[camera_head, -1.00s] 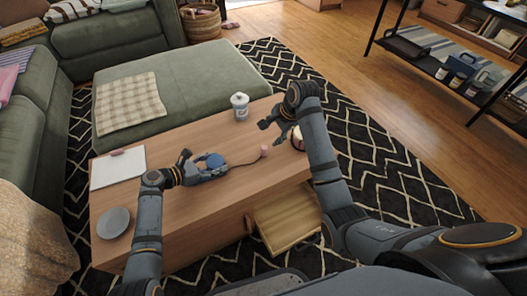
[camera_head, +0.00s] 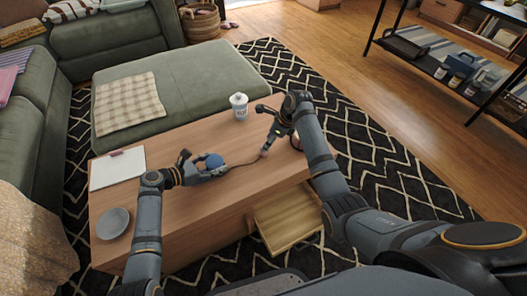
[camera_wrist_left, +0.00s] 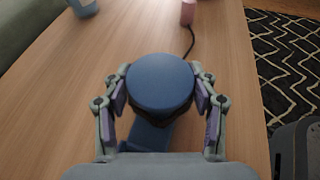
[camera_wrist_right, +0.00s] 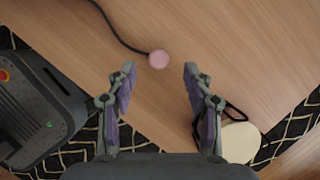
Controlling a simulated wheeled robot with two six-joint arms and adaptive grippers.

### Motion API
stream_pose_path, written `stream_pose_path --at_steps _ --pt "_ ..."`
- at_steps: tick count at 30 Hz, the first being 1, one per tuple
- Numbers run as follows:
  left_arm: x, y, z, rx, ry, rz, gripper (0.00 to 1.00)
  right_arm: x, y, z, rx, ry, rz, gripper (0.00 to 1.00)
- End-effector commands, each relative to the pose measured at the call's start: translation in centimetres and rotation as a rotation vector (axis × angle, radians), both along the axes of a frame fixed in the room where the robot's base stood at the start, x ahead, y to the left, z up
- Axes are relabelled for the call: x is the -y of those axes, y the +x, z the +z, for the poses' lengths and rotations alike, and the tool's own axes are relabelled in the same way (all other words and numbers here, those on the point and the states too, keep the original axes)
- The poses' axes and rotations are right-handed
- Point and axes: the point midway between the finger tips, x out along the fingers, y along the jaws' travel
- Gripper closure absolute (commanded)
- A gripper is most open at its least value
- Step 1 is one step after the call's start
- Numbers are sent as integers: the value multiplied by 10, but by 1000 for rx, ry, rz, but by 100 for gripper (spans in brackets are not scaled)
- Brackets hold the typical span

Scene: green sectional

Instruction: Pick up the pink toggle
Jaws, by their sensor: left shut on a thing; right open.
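The pink toggle (camera_wrist_right: 158,59) is a small round pink piece at the end of a dark cord on the wooden table (camera_head: 190,217). It also shows in the head view (camera_head: 264,154) and at the top of the left wrist view (camera_wrist_left: 187,12). My right gripper (camera_wrist_right: 158,72) is open and empty above the table, with the toggle just beyond and between its fingertips in the wrist picture. My left gripper (camera_wrist_left: 160,90) is shut on a round blue thing (camera_wrist_left: 160,82), to which the cord seems to run. In the head view the blue thing (camera_head: 214,160) is partly hidden by the fingers.
A notebook (camera_head: 117,168) and a grey plate (camera_head: 113,223) lie at the left. A drawer (camera_head: 288,217) stands open at the front. A pale round thing (camera_wrist_right: 240,143) lies beside my right gripper.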

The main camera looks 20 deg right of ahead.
Motion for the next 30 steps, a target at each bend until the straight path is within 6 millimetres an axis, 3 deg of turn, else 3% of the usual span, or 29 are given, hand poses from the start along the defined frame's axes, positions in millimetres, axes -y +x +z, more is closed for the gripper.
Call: stream_pose_path --at_steps 7,15,23,30 --pt "0 0 0 0 1 0 74 -4 2 -12 -1 0 0 48" --pt "0 0 0 0 0 0 74 -17 10 -50 -1 -1 0 48" --pt "0 0 0 0 1 0 74 -18 12 -55 2 -1 0 48" --pt "0 0 0 0 1 0 74 -18 11 -55 2 -1 0 80"
